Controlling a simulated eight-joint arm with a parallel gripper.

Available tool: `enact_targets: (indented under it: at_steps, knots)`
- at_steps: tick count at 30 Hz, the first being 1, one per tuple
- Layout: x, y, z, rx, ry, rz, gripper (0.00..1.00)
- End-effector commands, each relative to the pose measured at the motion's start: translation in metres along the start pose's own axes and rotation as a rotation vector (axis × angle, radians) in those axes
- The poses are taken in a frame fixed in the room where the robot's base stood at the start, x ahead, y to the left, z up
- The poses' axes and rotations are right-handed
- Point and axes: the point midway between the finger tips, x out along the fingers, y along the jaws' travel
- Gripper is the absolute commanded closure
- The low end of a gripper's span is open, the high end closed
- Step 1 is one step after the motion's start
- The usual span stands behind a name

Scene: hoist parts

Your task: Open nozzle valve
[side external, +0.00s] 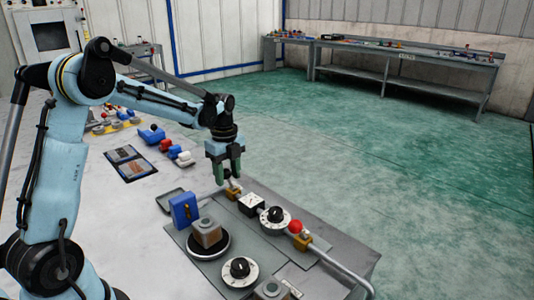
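My gripper (229,178), with dark green fingers, points down above the far end of the grey panel. Its fingers look apart, with nothing visible between them. Just below the fingertips is a small brass-coloured fitting (233,192) at the far end of a pipe line; I cannot tell whether the fingers touch it. Along this line are a white-faced box (252,205), a white dial with a black knob (275,218), and a red knob (295,226) on a brass-coloured block. No label shows which part is the nozzle valve.
A bare pipe (345,272) runs to the front right. Small parts lie behind. Benches stand far off.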

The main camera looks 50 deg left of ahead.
Motion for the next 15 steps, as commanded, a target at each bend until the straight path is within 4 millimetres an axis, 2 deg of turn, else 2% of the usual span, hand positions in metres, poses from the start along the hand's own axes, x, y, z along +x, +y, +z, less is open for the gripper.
enact_targets:
  at_steps: [15]
  knots:
    - [-0.004, -0.018, 0.000, 0.000, 0.000, -0.001, 0.55]
